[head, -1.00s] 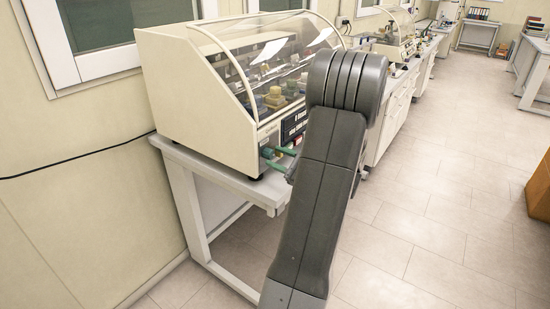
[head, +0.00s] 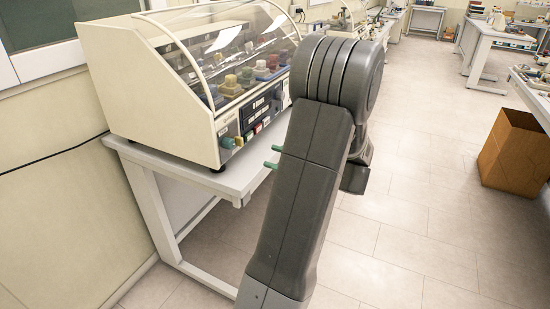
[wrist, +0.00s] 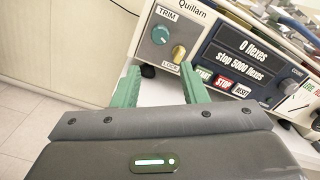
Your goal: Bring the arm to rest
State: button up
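My arm (head: 305,190) rises through the middle of the head view. My gripper (wrist: 160,67) shows two green fingers spread apart with nothing between them in the wrist view. In the head view, the green fingertips (head: 273,157) stick out to the left from behind my arm, to the right of the flex machine's front corner. The beige flex machine (head: 150,100), with a curved clear cover, stands on a white bench (head: 140,152). Its panel (wrist: 225,55) reads "0 flexes, stop 5000 flexes". A TRIM knob (wrist: 160,35) and a LOCK knob (wrist: 178,53) lie beyond the fingertips.
The wall (head: 50,130) with a cable is on the left. More benches with equipment run along the back. A brown box (head: 513,153) stands on the floor at right, beside a table. The tiled floor (head: 420,220) between is clear.

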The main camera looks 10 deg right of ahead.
aim_at(232, 145)
jog(key=p+x, duration=0.2)
jog(key=x, duration=1.2)
jog(key=shift+d, duration=0.15)
